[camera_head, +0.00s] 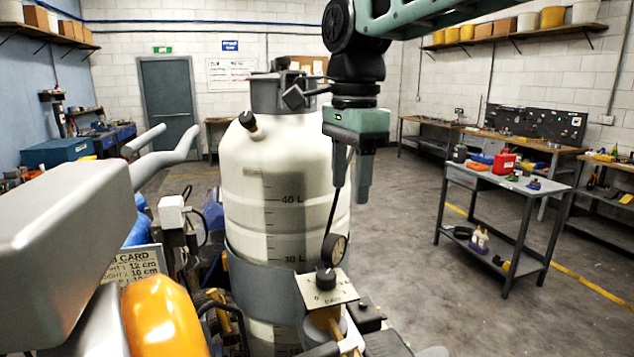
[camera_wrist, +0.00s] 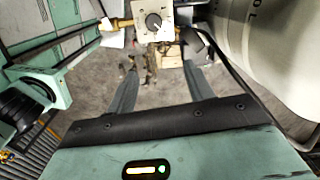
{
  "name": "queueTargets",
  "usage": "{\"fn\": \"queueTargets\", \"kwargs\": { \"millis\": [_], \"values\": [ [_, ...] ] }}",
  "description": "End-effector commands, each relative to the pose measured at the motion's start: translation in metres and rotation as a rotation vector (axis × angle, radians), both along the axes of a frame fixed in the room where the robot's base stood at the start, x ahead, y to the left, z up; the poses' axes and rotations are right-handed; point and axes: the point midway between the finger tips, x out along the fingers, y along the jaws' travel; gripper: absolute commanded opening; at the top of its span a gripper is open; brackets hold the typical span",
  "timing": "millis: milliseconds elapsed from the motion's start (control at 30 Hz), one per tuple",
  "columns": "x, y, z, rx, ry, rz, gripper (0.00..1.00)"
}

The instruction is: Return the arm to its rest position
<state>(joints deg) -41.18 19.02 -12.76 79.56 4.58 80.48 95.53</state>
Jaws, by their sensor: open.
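My gripper (camera_head: 352,190) hangs from my arm with its fingers pointing down, in front of the right side of the white tank (camera_head: 275,185). Its two fingers are apart and nothing shows between them. In the wrist view my gripper (camera_wrist: 160,72) also has spread, empty fingers. A pressure plate with a dark knob (camera_head: 326,279) stands below my gripper in the head view, clear of the fingers. The plate and knob (camera_wrist: 153,22) show beyond the fingertips in the wrist view. A round gauge (camera_head: 334,250) sits just above the knob.
The tank has a grey cap (camera_head: 280,93) close to my arm's left. Handlebars (camera_head: 165,158) and an orange part (camera_head: 163,318) stand at left. A dark cart (camera_head: 508,186) with tools stands at right. Open floor (camera_head: 405,240) lies between the tank and the cart.

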Motion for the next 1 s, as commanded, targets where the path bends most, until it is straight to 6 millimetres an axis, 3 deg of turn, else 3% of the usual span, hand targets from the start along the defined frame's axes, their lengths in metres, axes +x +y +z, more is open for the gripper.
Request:
{"fn": "queueTargets", "kwargs": {
  "millis": [33, 167, 300, 400, 600, 1000],
  "values": [
    [0.005, -0.024, -0.015, 0.003, -0.005, 0.045, 0.52],
    [0.008, -0.085, -0.06, 0.01, -0.045, 0.249, 0.52],
    [-0.009, -0.149, -0.109, -0.007, -0.099, 0.494, 0.52],
    [-0.028, -0.184, -0.137, -0.031, -0.131, 0.653, 0.52],
    [-0.062, -0.224, -0.172, -0.077, -0.168, 0.865, 0.52],
    [-0.121, -0.266, -0.211, -0.154, -0.196, 1.138, 0.52]
  ]
}}
